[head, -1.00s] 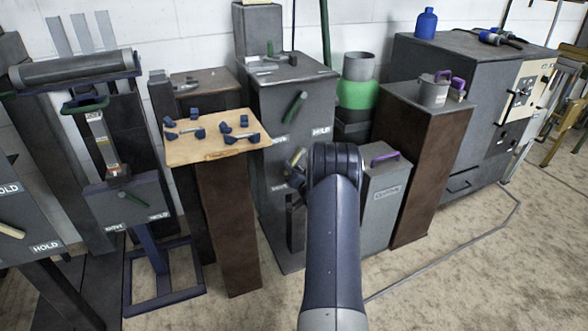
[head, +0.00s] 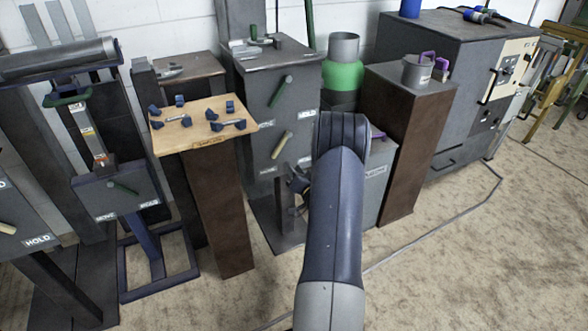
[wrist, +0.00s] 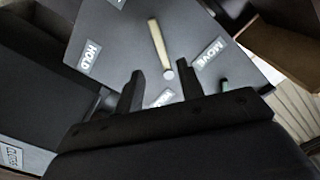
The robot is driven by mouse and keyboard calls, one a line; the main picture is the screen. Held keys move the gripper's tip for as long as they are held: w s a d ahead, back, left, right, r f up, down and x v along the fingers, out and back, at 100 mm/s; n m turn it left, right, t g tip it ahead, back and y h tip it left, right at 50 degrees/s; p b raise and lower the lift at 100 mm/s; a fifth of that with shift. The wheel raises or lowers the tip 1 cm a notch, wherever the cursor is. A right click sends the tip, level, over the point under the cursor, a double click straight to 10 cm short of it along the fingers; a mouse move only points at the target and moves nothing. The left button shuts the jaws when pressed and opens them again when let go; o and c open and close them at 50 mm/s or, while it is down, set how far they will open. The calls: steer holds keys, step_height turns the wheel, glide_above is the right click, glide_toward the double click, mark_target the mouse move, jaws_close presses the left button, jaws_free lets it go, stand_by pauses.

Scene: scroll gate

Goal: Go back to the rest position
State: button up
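My gripper (wrist: 161,80) shows in the wrist view with its two dark fingers spread apart and nothing clasped between them. A cream lever (wrist: 157,44) on a dark panel (wrist: 120,50) lies just beyond the fingertips, and its rounded end appears near the gap between them. I cannot tell the exact distance. The panel has a HOLD label (wrist: 89,57) and a MOVE label (wrist: 210,52). In the head view my arm reaches forward, and its dark link hides most of the gripper. A cream lever (head: 282,145) and a green lever (head: 280,91) show on the grey cabinet (head: 258,78).
A wooden-topped stand (head: 185,143) with several blue-ended parts is left of the cabinet. A brown pedestal (head: 408,150) with a grey mug (head: 416,72) is to the right. A grey lidded box (head: 378,165) is beside my arm. Open floor (head: 470,260) lies at right.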

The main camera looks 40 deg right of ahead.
mark_target(280, 149)
steer(key=b+x, duration=0.2)
steer(key=x, duration=0.8)
steer(key=shift+w+d+b, duration=0.15)
steer(key=shift+w+b, duration=0.15)
steer(key=shift+d, duration=0.1)
